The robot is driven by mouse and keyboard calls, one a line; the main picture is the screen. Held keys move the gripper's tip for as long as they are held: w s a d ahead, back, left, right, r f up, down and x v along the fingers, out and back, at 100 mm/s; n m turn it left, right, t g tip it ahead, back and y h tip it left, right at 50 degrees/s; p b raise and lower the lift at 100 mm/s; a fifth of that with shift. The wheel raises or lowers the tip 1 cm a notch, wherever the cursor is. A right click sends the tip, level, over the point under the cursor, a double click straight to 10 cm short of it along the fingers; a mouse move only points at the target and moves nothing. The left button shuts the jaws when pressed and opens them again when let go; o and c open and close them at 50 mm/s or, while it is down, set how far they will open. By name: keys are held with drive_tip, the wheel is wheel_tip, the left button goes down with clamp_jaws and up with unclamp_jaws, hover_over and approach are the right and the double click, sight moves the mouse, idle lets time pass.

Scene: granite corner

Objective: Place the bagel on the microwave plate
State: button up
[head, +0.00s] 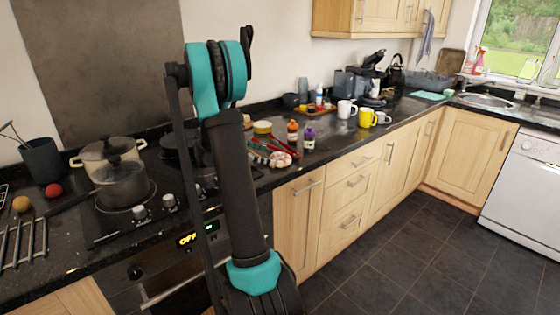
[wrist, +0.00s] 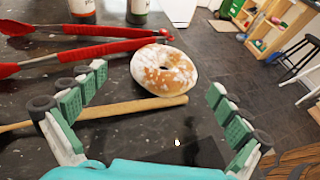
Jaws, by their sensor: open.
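The bagel (wrist: 150,76), golden with white dusting and a hole, lies on the dark speckled counter in the wrist view. In the head view it is a small pale ring (head: 281,159) near the counter's front edge, just right of my arm. My gripper (wrist: 157,84) is open, its teal padded fingers spread wide to the left and right, with the bagel ahead between them and nothing held. In the head view my arm hides most of the gripper. I cannot make out a microwave plate in either view.
Red-handled tongs (wrist: 108,48) lie left of the bagel, and a wooden stick (wrist: 125,109) lies on its near side. Two bottles (head: 292,132) stand behind. Mugs (head: 366,118) stand farther right. The hob with pots (head: 122,184) is at left. Floor lies beyond the counter.

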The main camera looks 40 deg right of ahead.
sight(280, 157)
drive_tip(key=x, duration=0.5)
drive_tip(key=shift+s+r, duration=0.15)
drive_tip(key=shift+s, duration=0.25)
drive_tip(key=c, duration=0.7)
